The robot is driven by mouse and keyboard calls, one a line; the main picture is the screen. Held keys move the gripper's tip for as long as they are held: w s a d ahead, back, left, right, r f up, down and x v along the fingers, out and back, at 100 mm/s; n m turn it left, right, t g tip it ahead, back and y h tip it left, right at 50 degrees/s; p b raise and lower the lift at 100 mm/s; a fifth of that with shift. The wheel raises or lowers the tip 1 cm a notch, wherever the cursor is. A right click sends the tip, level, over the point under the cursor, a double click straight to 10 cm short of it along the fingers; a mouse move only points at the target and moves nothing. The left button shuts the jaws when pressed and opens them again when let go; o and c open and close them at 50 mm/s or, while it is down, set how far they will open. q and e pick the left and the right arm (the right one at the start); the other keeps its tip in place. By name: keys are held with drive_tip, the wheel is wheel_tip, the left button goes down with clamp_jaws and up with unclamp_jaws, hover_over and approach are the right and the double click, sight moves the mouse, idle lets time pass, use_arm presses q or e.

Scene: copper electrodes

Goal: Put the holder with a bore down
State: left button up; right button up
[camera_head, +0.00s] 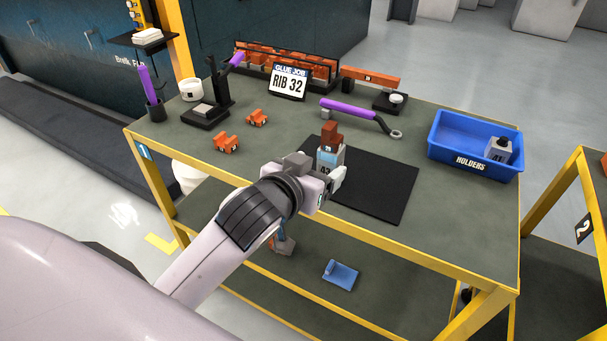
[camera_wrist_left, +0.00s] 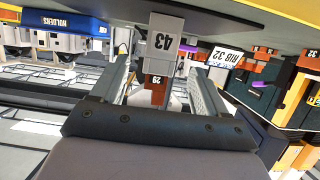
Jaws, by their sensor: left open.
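A grey holder marked 43 (camera_wrist_left: 163,40) stands upright on the black mat (camera_head: 385,190), with a copper electrode marked 29 (camera_wrist_left: 155,88) on its top. In the head view the copper electrode (camera_head: 331,135) shows above the holder (camera_head: 330,158), whose lower part is hidden behind my gripper. My left gripper (camera_wrist_left: 160,85) is open, its two fingers on either side of the holder and electrode with gaps showing. It also shows in the head view (camera_head: 331,178), low at the mat's left part. Whether the holder has a bore cannot be seen. My right gripper is not in view.
A blue HOLDERS bin (camera_head: 450,160) with a grey holder (camera_head: 498,148) stands at the right. A purple-handled tool (camera_head: 350,110) lies behind the mat. Orange pieces (camera_head: 227,143), a RIB 32 sign (camera_head: 289,82) and a black stand (camera_head: 206,113) occupy the left and back. The mat's right part is clear.

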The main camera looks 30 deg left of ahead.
use_arm(q)
drive_tip(key=shift+v, duration=2.5)
drive_tip(key=s+a+f+m+g, duration=0.1)
drive_tip(key=s+a+f+g, duration=0.1)
drive_tip(key=s+f+g, duration=0.55)
drive_tip(key=s+a+f+m+g, duration=0.1)
drive_tip(key=s+a+f+g, duration=0.15)
drive_tip(key=s+f, duration=0.95)
drive_tip(key=w+d+f+t+h+p, duration=0.1)
drive_tip(key=w+d+f+t+p, duration=0.2)
drive_tip(key=w+t, duration=0.3)
drive_tip(key=shift+f+h, duration=0.4)
drive_tip(key=shift+f, duration=0.45)
drive_tip(key=shift+w+d+t, duration=0.1)
drive_tip(key=shift+t, duration=0.2)
